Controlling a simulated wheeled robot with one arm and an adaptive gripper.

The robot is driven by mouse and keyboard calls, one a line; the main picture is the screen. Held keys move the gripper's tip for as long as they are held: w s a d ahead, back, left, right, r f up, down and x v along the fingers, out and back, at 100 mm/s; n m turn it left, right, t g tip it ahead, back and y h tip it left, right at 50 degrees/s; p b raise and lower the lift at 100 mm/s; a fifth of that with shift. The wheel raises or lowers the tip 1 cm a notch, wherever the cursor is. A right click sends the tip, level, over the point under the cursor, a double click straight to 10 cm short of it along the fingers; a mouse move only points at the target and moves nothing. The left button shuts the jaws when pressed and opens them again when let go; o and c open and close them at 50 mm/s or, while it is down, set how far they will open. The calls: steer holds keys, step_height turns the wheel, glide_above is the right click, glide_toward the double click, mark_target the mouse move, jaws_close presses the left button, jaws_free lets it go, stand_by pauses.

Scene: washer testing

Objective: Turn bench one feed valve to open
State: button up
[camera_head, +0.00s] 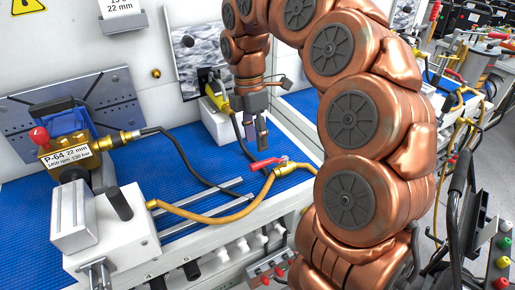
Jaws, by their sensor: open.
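A brass valve (287,168) with a red lever handle (266,163) sits at the front edge of the near blue-topped bench. A yellow hose (222,218) runs to it from the left. The lever points left and slightly down in the picture, roughly in line with the valve body. No label on the valve is readable. My gripper (257,143) is open and points down just above and behind the lever in the picture, with its fingers apart from it. Nothing is between the fingers. The exact depth gap to the lever is hard to tell.
A pump labelled P-64 (66,160) stands at the left, with a white box (110,232) before it. Two metal rails (205,206) lie on the blue mat (30,215). A black cable (180,155) crosses the bench. Another bench with hoses stands at the right.

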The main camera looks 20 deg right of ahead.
steer(key=r, duration=0.2)
steer(key=w+r, duration=0.1)
steer(key=r, duration=0.2)
stand_by(0.7)
steer(key=s+a+f+m+p, duration=0.1)
steer(key=s+f+m+p, duration=0.1)
steer(key=s+m, duration=0.4)
steer(key=s+a+f+m+p, duration=0.2)
steer(key=s+m, duration=0.4)
steer(key=s, duration=0.6)
steer(key=s+a+f+m+p, duration=0.2)
steer(key=s+m, duration=0.5)
steer(key=s, duration=0.2)
steer(key=shift+s+f+p, duration=0.25)
steer(key=shift+f+p, duration=0.05)
steer(key=shift+f, duration=0.1)
stand_by(0.5)
